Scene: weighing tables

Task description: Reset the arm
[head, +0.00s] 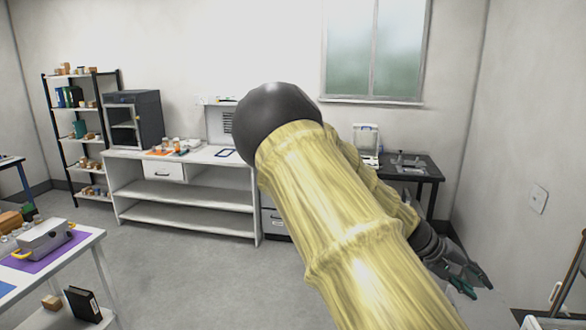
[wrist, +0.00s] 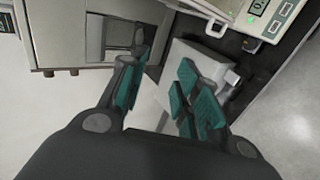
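My arm, in a yellow sleeve with a dark round joint, fills the centre and lower right of the head view. My gripper (head: 476,282) shows at its right side, low and pointing right. In the wrist view my gripper (wrist: 163,70) has its teal-padded fingers apart, with nothing held between them. A pale box-like object (wrist: 190,62) and a drawer unit (wrist: 100,35) lie beyond the fingers.
A dark table (head: 428,172) with a white balance (head: 366,142) stands behind the gripper. The balance also shows in the wrist view (wrist: 238,10). A white bench (head: 190,192), a shelf rack (head: 62,130) and a left table (head: 85,246) surround open floor (head: 190,275).

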